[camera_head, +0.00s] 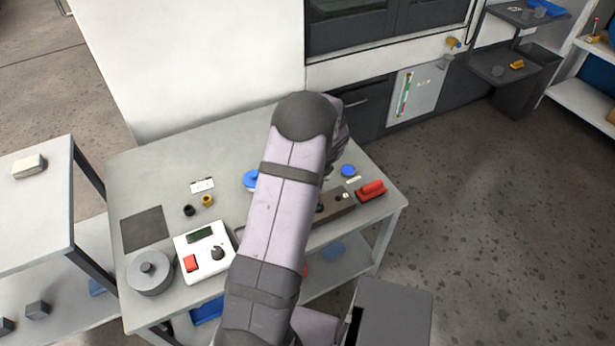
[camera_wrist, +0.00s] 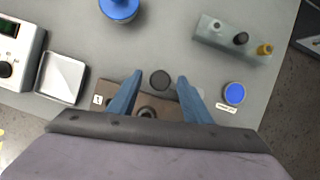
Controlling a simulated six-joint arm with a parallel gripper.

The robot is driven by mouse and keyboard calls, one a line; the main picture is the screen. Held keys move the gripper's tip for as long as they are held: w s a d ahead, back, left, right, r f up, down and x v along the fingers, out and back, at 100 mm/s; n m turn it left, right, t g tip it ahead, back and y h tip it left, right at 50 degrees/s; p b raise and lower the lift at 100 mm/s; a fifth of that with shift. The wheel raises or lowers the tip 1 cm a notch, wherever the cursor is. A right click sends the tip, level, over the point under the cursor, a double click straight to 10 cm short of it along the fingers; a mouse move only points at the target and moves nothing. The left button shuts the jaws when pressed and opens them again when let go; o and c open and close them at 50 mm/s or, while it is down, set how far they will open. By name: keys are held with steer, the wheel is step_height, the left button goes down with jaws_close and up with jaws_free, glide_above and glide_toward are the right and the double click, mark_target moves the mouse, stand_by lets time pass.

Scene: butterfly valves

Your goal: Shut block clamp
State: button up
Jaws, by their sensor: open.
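A brown block (camera_head: 338,203) lies on the table at the right of my arm in the head view, with small light knobs on top. It seems to be the block clamp, but I cannot tell how its clamping part stands. In the wrist view the brown block (camera_wrist: 108,88) is partly hidden by my gripper, with a small white label at its left end. A dark round knob (camera_wrist: 160,79) shows between the fingers. My gripper (camera_wrist: 160,78) is open, its two blue fingers apart over the block with nothing visibly held. My arm hides the gripper in the head view.
A red part (camera_head: 371,190) lies right of the block, near the table's edge. A blue disc (camera_wrist: 234,93) and a grey block with knobs (camera_wrist: 233,38) lie right. A blue round part (camera_wrist: 118,9), metal tray (camera_wrist: 62,78) and white display box (camera_head: 205,250) lie left.

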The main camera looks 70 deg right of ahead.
jaws_close()
